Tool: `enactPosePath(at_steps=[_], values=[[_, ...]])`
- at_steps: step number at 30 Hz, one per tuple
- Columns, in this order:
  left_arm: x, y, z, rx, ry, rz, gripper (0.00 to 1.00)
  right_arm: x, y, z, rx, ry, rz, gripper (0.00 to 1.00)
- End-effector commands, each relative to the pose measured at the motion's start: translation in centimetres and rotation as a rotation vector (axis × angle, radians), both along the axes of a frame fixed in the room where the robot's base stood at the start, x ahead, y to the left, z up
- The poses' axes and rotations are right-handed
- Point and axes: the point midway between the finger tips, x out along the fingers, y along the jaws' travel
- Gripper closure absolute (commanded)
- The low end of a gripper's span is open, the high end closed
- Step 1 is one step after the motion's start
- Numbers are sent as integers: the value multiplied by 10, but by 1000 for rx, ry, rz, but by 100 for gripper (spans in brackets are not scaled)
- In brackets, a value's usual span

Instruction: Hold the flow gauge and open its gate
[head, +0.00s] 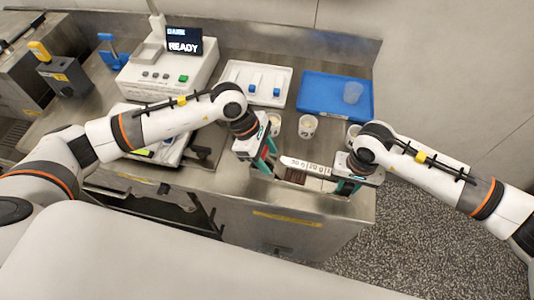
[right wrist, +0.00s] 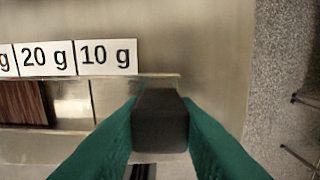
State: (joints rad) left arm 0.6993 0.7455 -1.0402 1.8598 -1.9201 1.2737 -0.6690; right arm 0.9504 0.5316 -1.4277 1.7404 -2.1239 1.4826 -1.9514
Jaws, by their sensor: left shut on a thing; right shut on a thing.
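A narrow device, apparently the flow gauge, lies between my grippers near the bench's front right corner. It has a brown section (head: 294,175) and a white strip (head: 305,165) marked in grams. The right wrist view shows "20 g" and "10 g" on the strip (right wrist: 77,57), with the brown section (right wrist: 22,103) and a metal channel below. My left gripper (head: 263,167) is shut at the gauge's left end; its exact contact is hidden. My right gripper (head: 345,186) is shut on a dark grey block (right wrist: 160,120) at the right end. The gate's state is unclear.
White cups (head: 308,127) stand just behind the grippers. A blue tray (head: 315,105) with a clear cup (head: 352,92) and a white tray (head: 235,78) with blue-marked items lie farther back. A white machine (head: 172,75) reads "READY". The bench ends close to the right gripper.

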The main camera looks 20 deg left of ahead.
Motion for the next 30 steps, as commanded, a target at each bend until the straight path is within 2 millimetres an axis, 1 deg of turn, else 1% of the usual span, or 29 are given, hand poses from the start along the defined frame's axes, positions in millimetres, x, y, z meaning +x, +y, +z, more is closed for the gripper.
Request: enactPosePath(at_steps=[18, 24, 30], values=[[-1, 10, -11, -383, 2, 3, 72, 0, 1, 0, 1, -1, 2, 100], [0, 12, -13, -461, -1, 3, 72, 0, 1, 0, 2, -1, 2, 100], [0, 13, -14, -495, -5, 5, 72, 0, 1, 0, 1, -1, 1, 100]])
